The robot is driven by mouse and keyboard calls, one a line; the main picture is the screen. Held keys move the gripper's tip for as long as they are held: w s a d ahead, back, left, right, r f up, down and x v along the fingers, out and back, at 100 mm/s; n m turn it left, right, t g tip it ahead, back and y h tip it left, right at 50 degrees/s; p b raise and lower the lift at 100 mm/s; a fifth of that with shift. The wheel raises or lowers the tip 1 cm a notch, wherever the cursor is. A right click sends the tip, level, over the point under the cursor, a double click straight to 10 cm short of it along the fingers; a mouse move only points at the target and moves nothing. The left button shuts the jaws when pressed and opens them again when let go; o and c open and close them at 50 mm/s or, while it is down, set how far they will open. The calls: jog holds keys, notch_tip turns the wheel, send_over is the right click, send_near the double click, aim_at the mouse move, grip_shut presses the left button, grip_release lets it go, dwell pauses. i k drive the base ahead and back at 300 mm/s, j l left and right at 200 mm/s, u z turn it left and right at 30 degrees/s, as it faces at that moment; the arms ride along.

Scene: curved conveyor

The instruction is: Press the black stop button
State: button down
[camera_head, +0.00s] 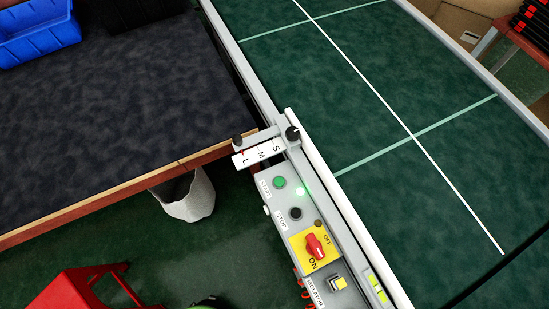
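The black stop button (295,213) is a small round button on the grey control panel (268,197), next to a label reading STOP. A green button (279,183) with a START label sits above it, and a white-green light (300,191) glows beside them. Below it on the panel is a red rotary switch (315,246) on a yellow plate marked ON and OFF. My gripper is not in view. Nothing covers the stop button.
The green conveyor belt (380,95) with white lines runs along the panel's right side. A dark-topped table (110,110) holds a blue bin (40,35) at left. A red stool (75,290) stands on the floor at lower left. An S-M-L lever (262,152) projects above the panel.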

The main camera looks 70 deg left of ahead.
aim_at(296, 212)
jog(key=k+l+u, duration=0.1)
jog(key=l+u, duration=0.15)
jog(key=u, duration=0.15)
jog(key=k+l+u, duration=0.1)
jog(key=l+u, duration=0.15)
jog(key=u, duration=0.15)
jog(key=k+l+u, duration=0.15)
jog(key=u, duration=0.2)
